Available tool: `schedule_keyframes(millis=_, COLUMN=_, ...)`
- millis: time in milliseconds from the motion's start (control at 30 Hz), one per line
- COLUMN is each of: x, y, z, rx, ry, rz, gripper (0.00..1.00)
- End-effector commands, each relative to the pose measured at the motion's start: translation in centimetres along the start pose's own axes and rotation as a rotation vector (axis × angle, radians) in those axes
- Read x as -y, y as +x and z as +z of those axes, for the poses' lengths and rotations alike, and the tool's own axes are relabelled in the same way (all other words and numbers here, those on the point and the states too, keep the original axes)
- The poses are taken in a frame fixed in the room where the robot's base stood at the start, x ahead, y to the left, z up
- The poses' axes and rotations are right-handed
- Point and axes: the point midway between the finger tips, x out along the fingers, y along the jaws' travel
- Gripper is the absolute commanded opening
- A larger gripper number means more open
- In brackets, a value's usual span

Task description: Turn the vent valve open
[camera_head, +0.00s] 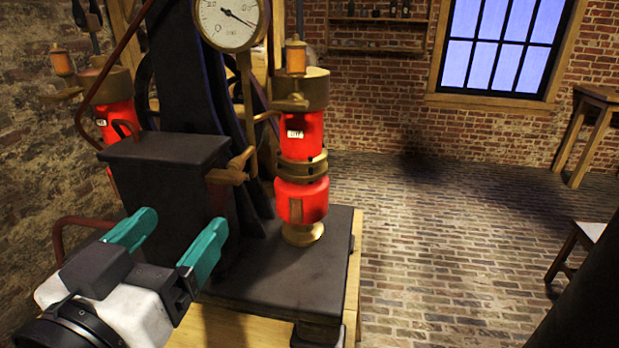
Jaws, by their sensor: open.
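A brass valve (232,170) with a small tilted lever sticks out beside the dark box-shaped block, left of the right-hand red cylinder. It looks like the vent valve, but I see no label naming it. My gripper (181,221) is at the lower left, with its two teal fingers spread apart and nothing between them. The fingertips are in front of the dark block, lower and to the left of the valve in the picture, and apart from it. I cannot tell the lever's exact setting.
The dark block (165,150) stands on a black base plate (290,275) over a wooden stand. Red cylinders with brass fittings stand at right (302,135) and left (115,118). A round gauge (230,22) is above. The brick floor (430,240) to the right is mostly free.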

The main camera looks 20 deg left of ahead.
Motion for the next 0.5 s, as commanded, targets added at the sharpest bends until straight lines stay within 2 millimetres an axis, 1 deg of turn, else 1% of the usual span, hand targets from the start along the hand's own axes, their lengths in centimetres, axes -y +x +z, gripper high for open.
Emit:
schedule_keyframes(millis=67, x=0.3, y=0.1, z=-0.4, rx=-0.008, ry=0.004, rz=-0.003, gripper=0.81)
schedule_keyframes(millis=167, x=0.3, y=1.1, z=-0.5, rx=-0.007, ry=0.003, rz=0.000, gripper=0.81)
schedule_keyframes(millis=267, x=0.2, y=2.7, z=-0.4, rx=-0.005, ry=0.003, rz=0.000, gripper=0.81)
schedule_keyframes(millis=500, x=0.2, y=7.1, z=-0.4, rx=-0.004, ry=0.001, rz=0.000, gripper=0.81)
